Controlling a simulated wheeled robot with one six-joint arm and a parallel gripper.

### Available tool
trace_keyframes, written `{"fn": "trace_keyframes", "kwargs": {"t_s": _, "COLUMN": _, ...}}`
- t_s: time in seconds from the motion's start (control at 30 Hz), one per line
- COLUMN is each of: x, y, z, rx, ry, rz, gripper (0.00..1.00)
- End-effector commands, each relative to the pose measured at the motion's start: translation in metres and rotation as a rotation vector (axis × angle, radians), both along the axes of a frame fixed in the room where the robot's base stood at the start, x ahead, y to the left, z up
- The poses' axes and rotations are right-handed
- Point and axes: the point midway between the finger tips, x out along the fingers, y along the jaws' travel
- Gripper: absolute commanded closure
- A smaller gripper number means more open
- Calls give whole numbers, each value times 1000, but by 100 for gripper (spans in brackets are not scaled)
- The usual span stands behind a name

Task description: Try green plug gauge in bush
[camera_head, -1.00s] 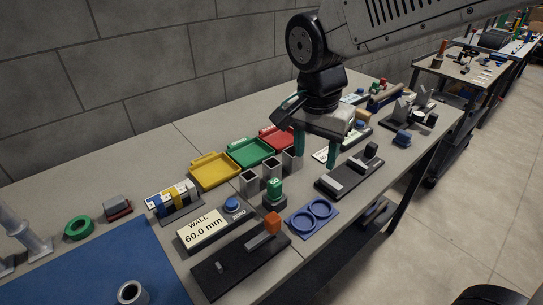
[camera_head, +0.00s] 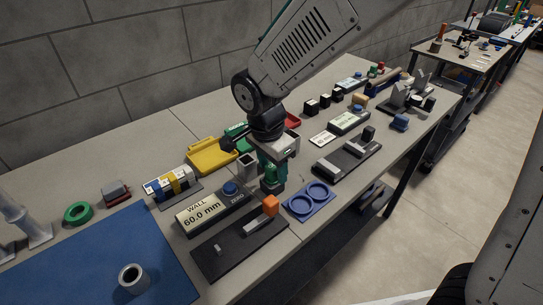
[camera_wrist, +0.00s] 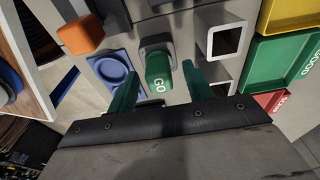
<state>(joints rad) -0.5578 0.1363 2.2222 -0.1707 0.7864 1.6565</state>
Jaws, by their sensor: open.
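The green plug gauge (camera_head: 269,186), marked GO, stands upright in a dark holder, partly hidden by my gripper in the head view. In the wrist view the gauge (camera_wrist: 158,70) sits between my two green fingers, with gaps on both sides. My gripper (camera_wrist: 158,76) is open and just above or around the gauge; it also shows in the head view (camera_head: 272,172). A grey hollow bush (camera_head: 132,276) stands on the blue mat (camera_head: 85,260) at the lower left, its hole facing up.
Square tubes (camera_wrist: 225,40) stand close beside the gauge. A blue two-ring tray (camera_head: 310,201), a black fixture with an orange block (camera_head: 270,206), and the WALL 60.0 mm readout (camera_head: 203,213) are near. Yellow (camera_head: 212,156), green (camera_wrist: 290,62) and red (camera_wrist: 270,101) trays lie behind.

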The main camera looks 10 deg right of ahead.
Motion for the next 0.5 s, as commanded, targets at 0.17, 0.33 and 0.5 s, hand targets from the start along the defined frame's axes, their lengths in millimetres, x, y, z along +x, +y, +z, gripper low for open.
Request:
{"fn": "trace_keyframes", "kwargs": {"t_s": 0.17, "x": 0, "y": 0, "z": -2, "rx": 1, "ry": -1, "rz": 0, "gripper": 49}}
{"fn": "trace_keyframes", "kwargs": {"t_s": 0.33, "x": 0, "y": 0, "z": -2, "rx": 0, "ry": -1, "rz": 1, "gripper": 66}}
{"fn": "trace_keyframes", "kwargs": {"t_s": 0.5, "x": 0, "y": 0, "z": -2, "rx": 0, "ry": -1, "rz": 1, "gripper": 100}}
